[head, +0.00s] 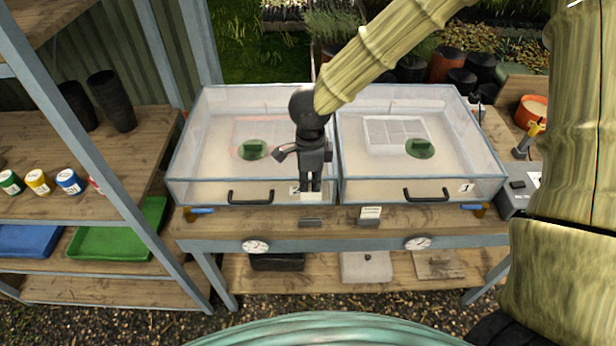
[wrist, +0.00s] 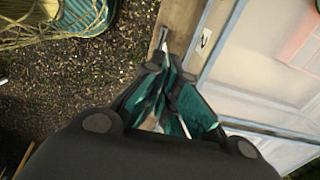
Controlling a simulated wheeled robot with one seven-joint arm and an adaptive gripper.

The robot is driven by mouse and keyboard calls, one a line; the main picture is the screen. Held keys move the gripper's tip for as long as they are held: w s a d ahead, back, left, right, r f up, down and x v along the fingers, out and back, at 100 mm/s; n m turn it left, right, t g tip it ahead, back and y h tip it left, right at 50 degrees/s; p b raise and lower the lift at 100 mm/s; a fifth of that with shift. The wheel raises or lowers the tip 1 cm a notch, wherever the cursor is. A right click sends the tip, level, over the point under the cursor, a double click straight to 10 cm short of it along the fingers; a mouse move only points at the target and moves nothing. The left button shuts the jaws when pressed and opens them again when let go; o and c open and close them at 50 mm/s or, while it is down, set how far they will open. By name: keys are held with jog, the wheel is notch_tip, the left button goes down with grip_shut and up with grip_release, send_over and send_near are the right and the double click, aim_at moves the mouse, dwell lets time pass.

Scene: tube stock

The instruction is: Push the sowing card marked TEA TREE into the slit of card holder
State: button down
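My gripper (head: 311,188) points down in front of the gap between the two clear boxes. Its fingers are close together, and a small white card (head: 311,196) shows at their tips, seemingly held between them. I cannot read any marking on it. A grey card holder (head: 311,222) lies on the bench's front strip just below the card, with a visible gap between them. A second grey holder (head: 368,222) to the right carries an upright white card (head: 370,212) with small unreadable print. In the wrist view the dark fingers with teal pads (wrist: 172,92) nearly meet; what they grip is mostly hidden.
The left clear box (head: 190,160) and right clear box (head: 490,165) stand close behind, with black handles (head: 250,197) facing front. Two round dials (head: 255,246) sit on the bench's front edge. A shelf with paint-like pots (head: 38,182) stands at left.

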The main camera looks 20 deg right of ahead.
aim_at(310, 195)
jog(key=shift+s+f+b, duration=0.1)
jog(key=shift+f+b, duration=3.15)
jog(key=shift+b, duration=0.2)
jog(key=shift+f, duration=0.8)
jog(key=shift+a+p, duration=0.1)
jog(key=shift+p, duration=0.4)
jog(key=shift+f+p, duration=0.2)
jog(key=shift+p, duration=0.65)
jog(key=shift+f, duration=1.35)
dwell(1.0)
